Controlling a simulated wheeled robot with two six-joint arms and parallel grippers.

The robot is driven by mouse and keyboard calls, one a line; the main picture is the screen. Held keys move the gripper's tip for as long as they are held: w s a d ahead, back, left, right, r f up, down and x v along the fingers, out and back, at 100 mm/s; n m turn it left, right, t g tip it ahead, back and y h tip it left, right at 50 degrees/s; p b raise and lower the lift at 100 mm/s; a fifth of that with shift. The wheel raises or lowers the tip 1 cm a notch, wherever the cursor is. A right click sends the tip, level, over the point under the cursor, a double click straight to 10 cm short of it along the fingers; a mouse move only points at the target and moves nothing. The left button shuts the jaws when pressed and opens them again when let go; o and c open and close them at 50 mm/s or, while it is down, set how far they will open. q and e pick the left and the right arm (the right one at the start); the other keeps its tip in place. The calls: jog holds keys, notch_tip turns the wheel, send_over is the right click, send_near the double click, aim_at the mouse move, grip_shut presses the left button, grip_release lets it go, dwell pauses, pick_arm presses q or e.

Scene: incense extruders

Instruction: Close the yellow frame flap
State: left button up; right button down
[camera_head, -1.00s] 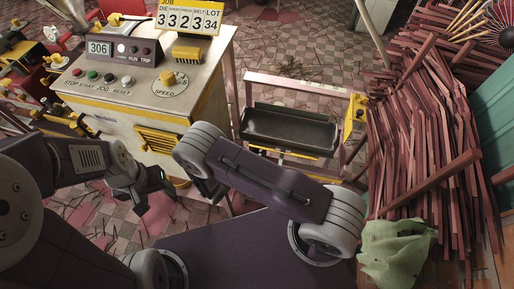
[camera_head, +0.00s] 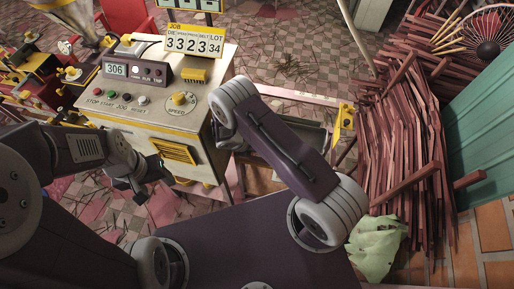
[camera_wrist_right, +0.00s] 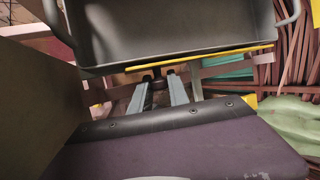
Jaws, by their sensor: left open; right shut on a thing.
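A yellow louvred panel (camera_head: 174,151) is on the front of the control cabinet (camera_head: 205,133). A yellow strip (camera_wrist_right: 199,57) runs along the near edge of a dark tray (camera_wrist_right: 180,28) in the right wrist view. I cannot tell which of these is the frame flap. My right gripper (camera_wrist_right: 159,77) is closed just below the strip on a small dark part (camera_wrist_right: 157,72). It is hidden behind my right arm in the head view. My left gripper (camera_head: 130,188) is open and empty, below and left of the louvred panel.
The tray stand has a yellow bracket (camera_head: 344,121) on its right post. A large pile of reddish sticks (camera_head: 400,150) and a green cloth (camera_head: 377,246) lie at the right. Yellow and red machinery (camera_head: 40,75) stands at the far left. Tiled floor (camera_head: 285,65) is clear behind the stand.

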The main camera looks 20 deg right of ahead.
jog(key=shift+w, duration=0.1)
dwell(0.5)
jog(key=c, duration=1.3)
grip_release()
jog(key=shift+d, duration=0.1)
notch_tip(320, 180, up, 4)
jog(key=shift+d+r, duration=0.15)
jog(key=shift+r, duration=0.05)
jog(key=s+d+r, duration=0.2)
jog(key=s, duration=0.1)
jog(key=s+d+r+b, duration=0.1)
jog(key=s+d+r, duration=0.1)
jog(key=s, duration=0.1)
jog(key=s+d+r+b, duration=0.1)
jog(key=s+d+r, duration=0.1)
jog(key=s+d, duration=0.1)
jog(key=shift+r, duration=0.3)
